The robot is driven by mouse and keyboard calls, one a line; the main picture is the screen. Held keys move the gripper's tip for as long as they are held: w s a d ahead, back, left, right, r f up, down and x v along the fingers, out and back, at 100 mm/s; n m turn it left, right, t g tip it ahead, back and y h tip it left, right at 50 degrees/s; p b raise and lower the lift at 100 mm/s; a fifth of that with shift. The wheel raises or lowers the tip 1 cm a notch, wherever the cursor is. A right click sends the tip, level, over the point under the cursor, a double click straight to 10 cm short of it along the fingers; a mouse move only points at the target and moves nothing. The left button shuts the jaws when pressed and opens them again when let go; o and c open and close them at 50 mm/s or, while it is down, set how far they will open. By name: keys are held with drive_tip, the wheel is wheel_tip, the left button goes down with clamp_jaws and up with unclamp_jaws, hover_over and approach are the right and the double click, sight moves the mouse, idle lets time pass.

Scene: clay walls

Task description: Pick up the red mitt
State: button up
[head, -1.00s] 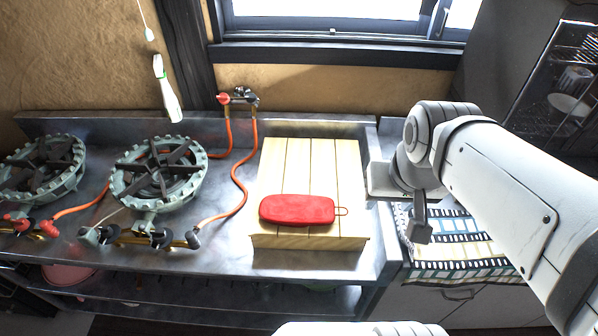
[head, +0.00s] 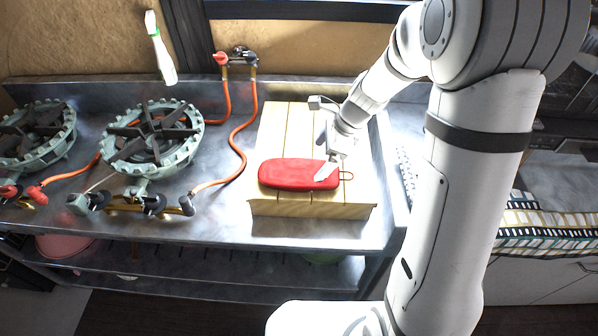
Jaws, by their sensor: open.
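The red mitt (head: 288,174) lies flat on a light wooden slatted board (head: 287,122) on the metal counter. A thin loop shows at its right end. My gripper (head: 326,168) is over the mitt's right end, pointing down and open. One pale finger shows in front of the mitt's right part. The other finger is hard to make out, and I cannot tell whether the gripper touches the mitt.
Two green-grey gas burners (head: 152,137) stand on the counter at left, with orange hoses (head: 236,145) running to a valve at the wall. A patterned cloth (head: 545,222) lies at right. The counter in front of the board is clear.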

sight(309, 171)
drive_tip(key=x, duration=0.7)
drive_tip(key=shift+w+a+f, duration=0.1)
drive_tip(key=shift+c, duration=0.2)
drive_tip(key=c, duration=0.6)
